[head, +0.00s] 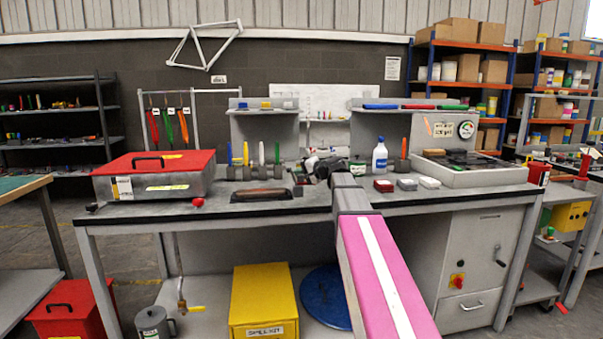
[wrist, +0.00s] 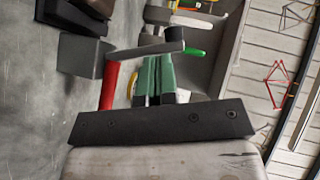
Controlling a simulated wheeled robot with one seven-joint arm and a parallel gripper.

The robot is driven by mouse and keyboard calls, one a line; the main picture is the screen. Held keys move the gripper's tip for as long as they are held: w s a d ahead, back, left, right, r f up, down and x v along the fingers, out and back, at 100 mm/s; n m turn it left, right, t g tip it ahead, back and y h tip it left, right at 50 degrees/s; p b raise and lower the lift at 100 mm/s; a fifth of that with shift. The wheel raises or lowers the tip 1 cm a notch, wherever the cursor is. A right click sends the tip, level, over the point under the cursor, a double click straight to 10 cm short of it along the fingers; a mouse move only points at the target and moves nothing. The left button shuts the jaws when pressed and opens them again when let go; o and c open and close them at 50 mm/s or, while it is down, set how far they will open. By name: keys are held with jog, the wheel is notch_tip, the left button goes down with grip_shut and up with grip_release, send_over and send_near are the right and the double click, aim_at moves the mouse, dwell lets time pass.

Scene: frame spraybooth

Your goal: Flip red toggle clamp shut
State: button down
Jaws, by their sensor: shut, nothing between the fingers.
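The toggle clamp's red handle (wrist: 110,86) shows in the wrist view, just left of my fingers. It runs from a grey arm (wrist: 145,51) and grey block (wrist: 80,55) toward the black plate of my gripper. My gripper (wrist: 157,72) has green fingers set side by side, shut and empty. The handle lies beside them, not between them; I cannot tell whether they touch. In the head view my pink arm reaches over the bench and hides much of the clamp area, so the clamp is not clear there.
The grey bench (head: 300,205) carries a red-lidded toolbox (head: 155,175) at left. A blue-white bottle (head: 380,158), small boxes (head: 406,185) and a tray (head: 470,172) stand right of my arm. A dark-handled tool (head: 262,194) lies left of my arm. The front strip is partly clear.

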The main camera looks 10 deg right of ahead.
jog(key=shift+a+n+g+h, duration=0.3)
jog(key=shift+a+n+h, duration=0.1)
dwell(0.5)
jog(key=shift+a+r+n+g+h, duration=0.1)
jog(key=shift+a+n+g+h, duration=0.2)
jog(key=shift+a+n+h, duration=0.45)
jog(key=h, duration=0.1)
jog(key=a+n+h, duration=0.1)
jog(key=h, duration=0.1)
jog(key=shift+a+f+g, duration=0.2)
jog(key=shift+f+g, duration=0.05)
jog(key=shift+g, duration=0.05)
jog(key=shift+a+f+n+h, duration=0.55)
jog(key=shift+a+n+h, duration=0.25)
jog(key=shift+h, duration=0.45)
jog(key=shift+a+f+n+h, duration=0.25)
jog(key=shift+f+n+h, duration=0.25)
jog(key=shift+h, duration=0.3)
jog(key=shift+a+f, duration=0.15)
jog(key=shift+f, duration=0.15)
